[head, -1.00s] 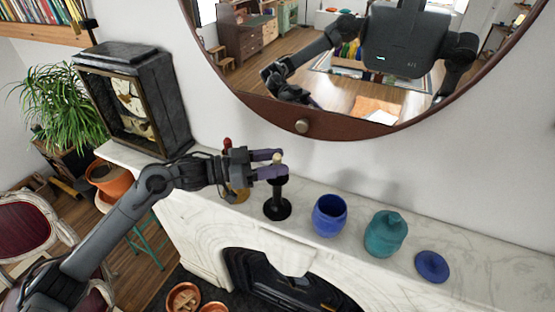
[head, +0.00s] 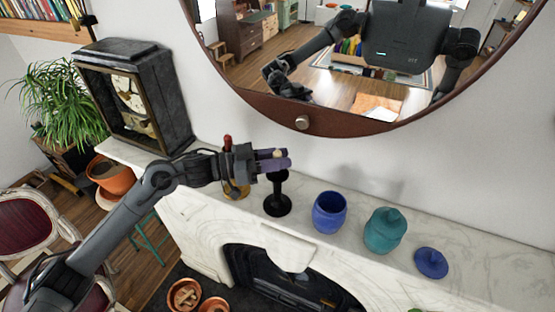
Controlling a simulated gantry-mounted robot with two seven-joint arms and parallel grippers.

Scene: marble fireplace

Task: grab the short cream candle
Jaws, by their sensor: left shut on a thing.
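The short cream candle (head: 277,153) shows as a small pale top between the fingers of my left gripper (head: 278,159). The gripper is shut on it, with a purple finger on either side. A black candle holder (head: 278,200) stands upright on the white marble mantel (head: 330,255) directly below the fingers. The fingers hide the lower part of the candle, so I cannot tell whether it still sits in the holder. My right gripper does not show directly.
A red candle (head: 227,144) in a brass holder (head: 236,191) stands just behind the gripper's wrist. To the right are an open blue jar (head: 329,212), a teal lidded jar (head: 385,230) and a blue lid (head: 431,262). A dark clock (head: 135,95) stands left; a round mirror (head: 303,122) hangs behind.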

